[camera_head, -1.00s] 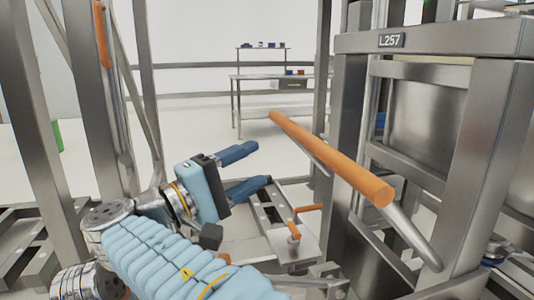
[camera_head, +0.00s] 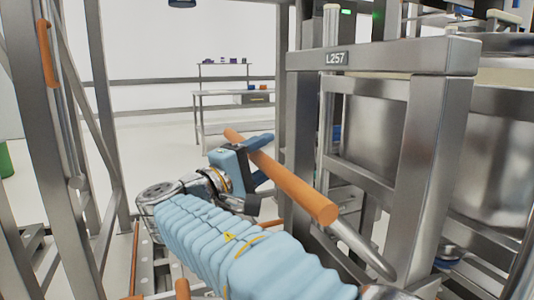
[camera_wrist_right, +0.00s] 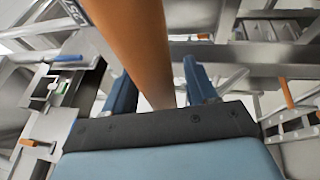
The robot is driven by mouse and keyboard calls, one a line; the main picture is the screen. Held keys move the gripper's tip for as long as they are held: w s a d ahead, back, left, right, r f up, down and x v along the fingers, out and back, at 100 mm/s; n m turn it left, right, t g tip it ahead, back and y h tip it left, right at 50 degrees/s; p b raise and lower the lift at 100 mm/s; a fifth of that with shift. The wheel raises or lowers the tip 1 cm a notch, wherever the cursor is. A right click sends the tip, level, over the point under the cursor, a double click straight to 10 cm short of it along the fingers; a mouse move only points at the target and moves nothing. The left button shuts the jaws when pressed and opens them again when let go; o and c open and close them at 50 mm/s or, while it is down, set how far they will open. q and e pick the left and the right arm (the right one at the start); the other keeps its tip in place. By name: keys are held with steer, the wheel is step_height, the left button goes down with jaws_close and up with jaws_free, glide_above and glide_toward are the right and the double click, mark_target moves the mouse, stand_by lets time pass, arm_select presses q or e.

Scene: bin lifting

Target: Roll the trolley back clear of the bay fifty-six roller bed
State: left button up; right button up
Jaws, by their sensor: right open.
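An orange handle bar (camera_head: 290,182) slopes across the middle of the head view, on a metal arm at the near end of the steel frame (camera_head: 375,58) labelled L257, which appears to be the trolley. My right gripper (camera_head: 266,158), on a pale blue sleeved arm, is at the far part of the bar. In the right wrist view the bar (camera_wrist_right: 140,45) runs between the two blue fingers of my open right gripper (camera_wrist_right: 158,78), with gaps at the fingers. My left gripper is out of view. I cannot make out which part is the bay fifty-six roller bed.
Steel uprights (camera_head: 102,100) stand close on the left, one with an orange grip (camera_head: 47,55). Large metal bins (camera_head: 375,125) sit within the frame on the right. A bench (camera_head: 235,95) stands at the back, with clear floor before it.

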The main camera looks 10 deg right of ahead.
steer(key=shift+w+d+r, duration=0.1)
steer(key=shift+w+d, duration=0.15)
steer(key=shift+d, duration=0.15)
steer(key=shift+c, duration=0.3)
jaws_close()
steer(key=shift+a, duration=0.1)
